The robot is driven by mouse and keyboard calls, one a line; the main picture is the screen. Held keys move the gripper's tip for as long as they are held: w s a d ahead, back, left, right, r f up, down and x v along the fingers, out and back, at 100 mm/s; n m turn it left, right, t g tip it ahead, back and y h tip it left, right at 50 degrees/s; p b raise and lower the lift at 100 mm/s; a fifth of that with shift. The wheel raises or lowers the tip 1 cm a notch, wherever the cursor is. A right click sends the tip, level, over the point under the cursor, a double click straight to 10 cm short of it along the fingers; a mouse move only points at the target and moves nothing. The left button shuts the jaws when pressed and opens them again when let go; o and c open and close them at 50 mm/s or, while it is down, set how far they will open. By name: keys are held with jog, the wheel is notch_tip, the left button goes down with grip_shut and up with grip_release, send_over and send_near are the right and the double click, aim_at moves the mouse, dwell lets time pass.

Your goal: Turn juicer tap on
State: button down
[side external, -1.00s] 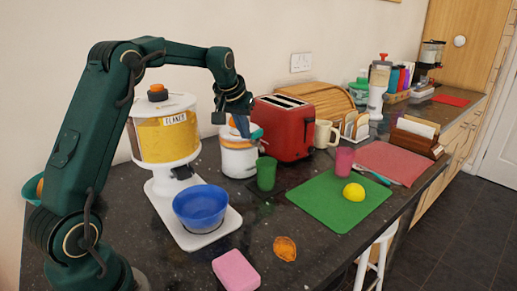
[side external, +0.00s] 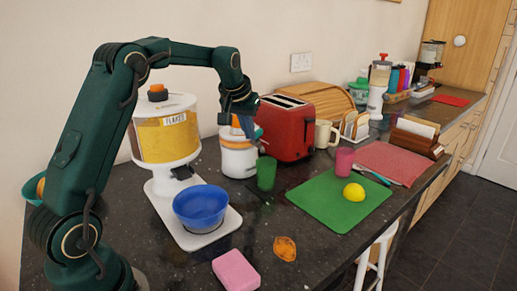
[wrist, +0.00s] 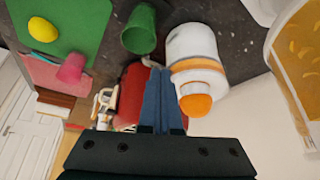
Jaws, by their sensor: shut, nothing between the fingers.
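The juicer (side external: 238,157) is a white, rounded body with an orange band and an orange top. It stands on the dark counter between the flakes dispenser and the red toaster. In the wrist view the juicer (wrist: 193,50) is just right of the fingers, with its orange top (wrist: 196,105) toward me. My gripper (side external: 246,132) is shut and empty, pointing down at the juicer's upper right side; its blue fingers also show in the wrist view (wrist: 155,100). I cannot tell whether they touch it. The tap is not clearly visible. A green cup (side external: 266,173) stands in front of the juicer.
The red toaster (side external: 287,127) stands close on the right. The flakes dispenser (side external: 165,130) with a blue bowl (side external: 201,207) is on the left. A green board (side external: 325,205) with a lemon (side external: 354,192), a pink sponge (side external: 236,271) and an orange piece (side external: 285,248) lie nearer the front.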

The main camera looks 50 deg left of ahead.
jog(key=shift+w+d, duration=0.15)
jog(key=shift+d, duration=0.05)
jog(key=shift+w+d, duration=0.2)
jog(key=shift+d, duration=0.05)
jog(key=shift+w+d, duration=0.15)
jog(key=shift+w, duration=0.05)
dwell(0.4)
notch_tip(320, 180, up, 6)
jog(key=shift+s+d, duration=0.25)
jog(key=shift+d, duration=0.1)
dwell(0.6)
